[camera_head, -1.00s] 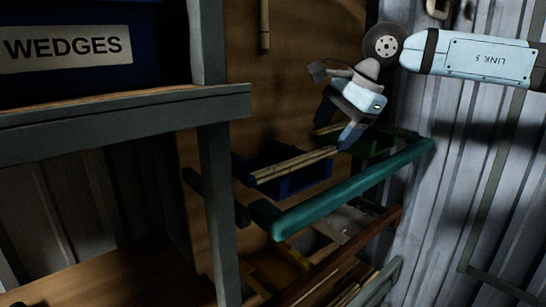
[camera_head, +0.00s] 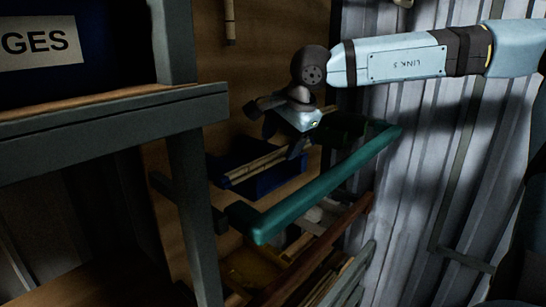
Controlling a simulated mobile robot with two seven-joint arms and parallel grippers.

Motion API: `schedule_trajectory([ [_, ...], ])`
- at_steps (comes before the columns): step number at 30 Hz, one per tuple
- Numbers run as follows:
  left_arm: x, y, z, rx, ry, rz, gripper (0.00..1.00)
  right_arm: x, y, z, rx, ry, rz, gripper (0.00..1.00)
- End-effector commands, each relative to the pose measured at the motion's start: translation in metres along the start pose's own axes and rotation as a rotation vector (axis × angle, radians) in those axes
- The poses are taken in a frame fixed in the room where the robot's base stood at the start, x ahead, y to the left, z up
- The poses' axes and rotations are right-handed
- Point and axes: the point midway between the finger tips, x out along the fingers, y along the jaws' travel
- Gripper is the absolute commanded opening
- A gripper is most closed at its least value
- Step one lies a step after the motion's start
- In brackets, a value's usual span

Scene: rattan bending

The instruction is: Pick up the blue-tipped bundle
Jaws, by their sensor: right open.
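The bundle (camera_head: 254,166) is a set of thin pale rattan sticks with a dark blue tip at its left end. It lies along a blue bin (camera_head: 280,180) on the rack, and its right end is hidden behind my gripper. My right gripper (camera_head: 274,130) reaches in from the right, just above the right part of the bundle. Its jaws are open, and one finger hangs close to the sticks; I cannot tell whether it touches them. My left gripper is not in view.
A teal rail (camera_head: 330,185) runs in front of the bin, with a brown rail (camera_head: 315,250) below it. A grey-edged shelf (camera_head: 110,115) with a blue labelled box (camera_head: 90,70) stands at the left. A corrugated wall (camera_head: 420,180) bounds the right.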

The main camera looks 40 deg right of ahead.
Motion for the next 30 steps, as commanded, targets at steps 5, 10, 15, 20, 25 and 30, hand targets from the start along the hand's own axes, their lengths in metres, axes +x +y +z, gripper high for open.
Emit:
schedule_trajectory([
  [5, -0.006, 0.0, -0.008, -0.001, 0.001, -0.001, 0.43, 0.025, -0.001, -0.004, 0.0, 0.001, 0.005, 0.63],
  [10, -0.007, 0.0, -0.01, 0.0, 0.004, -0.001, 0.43, 0.038, -0.001, -0.004, 0.0, 0.001, 0.002, 0.63],
  [15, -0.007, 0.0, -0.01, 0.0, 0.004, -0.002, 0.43, 0.039, -0.001, -0.004, 0.001, 0.0, 0.0, 0.63],
  [20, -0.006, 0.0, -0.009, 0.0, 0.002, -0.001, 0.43, 0.039, -0.001, -0.004, 0.001, 0.0, 0.001, 0.42],
  [25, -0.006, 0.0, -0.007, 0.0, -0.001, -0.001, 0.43, 0.039, -0.001, -0.004, 0.001, 0.0, 0.001, 0.08],
  [30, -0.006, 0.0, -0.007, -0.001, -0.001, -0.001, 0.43, 0.039, -0.001, -0.004, 0.001, 0.0, 0.001, 0.08],
])
